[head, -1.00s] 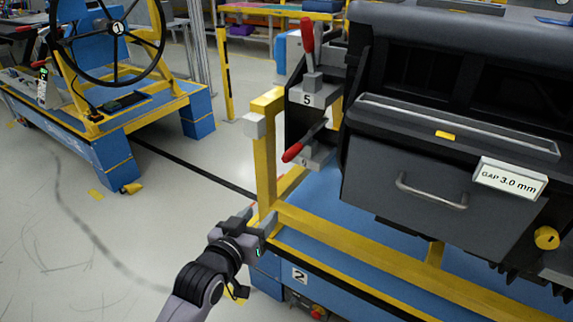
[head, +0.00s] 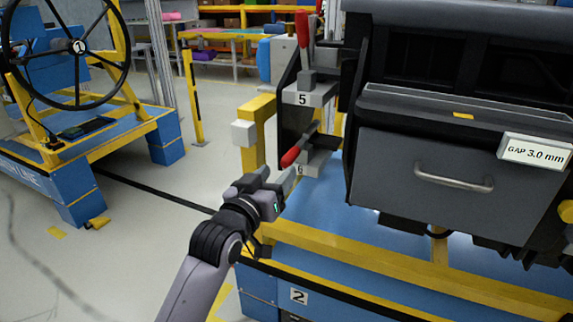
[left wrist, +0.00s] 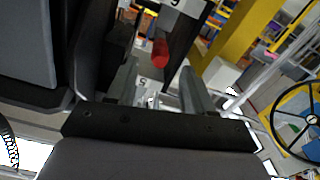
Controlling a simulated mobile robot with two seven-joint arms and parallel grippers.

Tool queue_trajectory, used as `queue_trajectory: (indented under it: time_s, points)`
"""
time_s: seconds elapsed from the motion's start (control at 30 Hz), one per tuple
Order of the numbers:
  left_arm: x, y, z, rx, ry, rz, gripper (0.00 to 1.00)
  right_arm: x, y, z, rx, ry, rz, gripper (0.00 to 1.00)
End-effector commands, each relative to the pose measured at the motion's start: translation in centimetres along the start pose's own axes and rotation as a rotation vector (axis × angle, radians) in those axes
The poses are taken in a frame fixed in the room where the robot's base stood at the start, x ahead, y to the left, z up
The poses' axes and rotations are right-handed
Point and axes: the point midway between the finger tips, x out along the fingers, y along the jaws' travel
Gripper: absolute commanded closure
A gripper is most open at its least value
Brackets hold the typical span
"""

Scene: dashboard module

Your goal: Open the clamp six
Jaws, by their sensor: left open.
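Clamp six, with its label 6 on a grey block (head: 299,170), sits low on the black bracket at the left of the dashboard module. Its red-tipped handle (head: 290,157) slants out toward the lower left. My left gripper (head: 284,183) is open and empty, just below and in front of the red tip. In the left wrist view the red grip (left wrist: 160,53) appears beyond and between the open fingers (left wrist: 160,74), apart from them as far as I can tell. The upside-down label 6 (left wrist: 175,4) shows at the top edge. My right gripper is out of view.
Clamp five (head: 302,98) stands above, its red handle (head: 302,28) upright. The dashboard module (head: 430,190) fills the right.

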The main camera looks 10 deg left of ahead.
Motion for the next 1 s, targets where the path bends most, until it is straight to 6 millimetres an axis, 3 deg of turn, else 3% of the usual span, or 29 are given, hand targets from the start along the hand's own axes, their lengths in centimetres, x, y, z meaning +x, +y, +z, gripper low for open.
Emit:
queue_trajectory:
  time_s: [0.5,0.97,1.0]
  points:
    - [5.7,-0.1,0.1,0.001,0.0,-0.001,0.48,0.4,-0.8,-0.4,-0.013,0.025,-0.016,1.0]
    - [6.4,0.0,0.0,0.0,0.0,-0.001,0.48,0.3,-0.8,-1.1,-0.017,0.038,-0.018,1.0]
    - [6.4,0.0,0.0,0.0,0.0,-0.001,0.58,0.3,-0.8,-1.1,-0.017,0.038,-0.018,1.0]
